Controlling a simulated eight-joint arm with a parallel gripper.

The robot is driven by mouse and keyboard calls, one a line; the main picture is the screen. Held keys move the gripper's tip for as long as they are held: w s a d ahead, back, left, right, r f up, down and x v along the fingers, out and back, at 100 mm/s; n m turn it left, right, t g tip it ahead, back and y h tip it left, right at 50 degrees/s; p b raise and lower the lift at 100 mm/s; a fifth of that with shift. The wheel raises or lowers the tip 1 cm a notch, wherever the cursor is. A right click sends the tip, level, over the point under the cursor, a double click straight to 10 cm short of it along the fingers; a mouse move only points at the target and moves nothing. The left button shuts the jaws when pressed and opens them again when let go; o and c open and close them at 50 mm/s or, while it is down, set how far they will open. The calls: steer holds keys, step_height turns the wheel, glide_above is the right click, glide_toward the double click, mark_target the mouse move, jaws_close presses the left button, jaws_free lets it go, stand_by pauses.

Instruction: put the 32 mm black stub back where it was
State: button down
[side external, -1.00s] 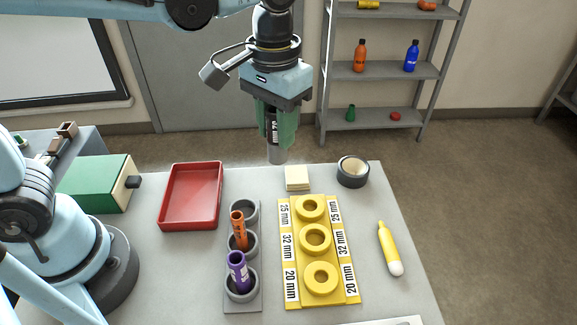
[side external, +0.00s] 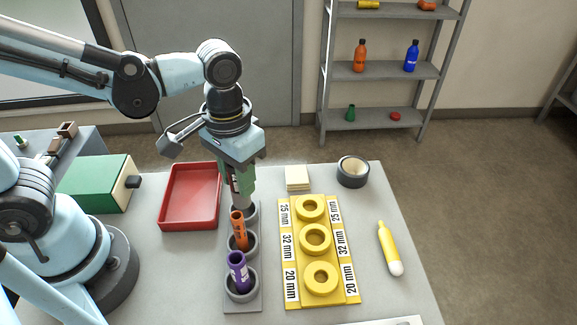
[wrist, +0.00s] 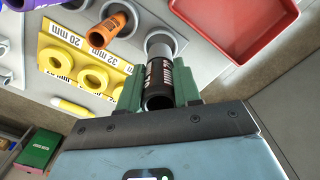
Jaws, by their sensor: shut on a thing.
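My gripper (side external: 240,186) is shut on the black stub (wrist: 158,88), which has a white-lettered label and a grey lower end (side external: 242,202). The stub points down over the far cup (side external: 253,213) of the grey rack (side external: 243,303). In the wrist view its grey end lines up with that cup's ring (wrist: 171,35). I cannot tell whether the end is inside the cup or just above it. An orange stub (side external: 239,230) stands tilted in the middle cup and a purple stub (side external: 238,272) in the near cup.
A red tray (side external: 190,224) lies left of the rack. A yellow block with several rings (side external: 315,240) and size labels stands to the right. Behind are cream pads (side external: 298,178) and a tape roll (side external: 352,171). A yellow marker-like tube (side external: 389,248) lies at the right.

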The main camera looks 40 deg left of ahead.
steer(key=shift+f, duration=2)
steer(key=shift+f, duration=0.1)
steer(key=c, duration=0.8)
jaws_free()
step_height(320, 180, up, 12)
steer(key=w+a+f+t, duration=0.1)
steer(key=a+t, duration=0.1)
steer(key=a, duration=0.1)
steer(key=w+a+t, duration=0.1)
steer(key=a+t, duration=0.1)
steer(key=a, duration=0.2)
steer(key=a+f+t, duration=0.1)
steer(key=a+t, duration=0.2)
steer(key=shift+w+a+f, duration=0.3)
steer(key=shift+w+a, duration=0.05)
steer(key=shift+w, duration=0.05)
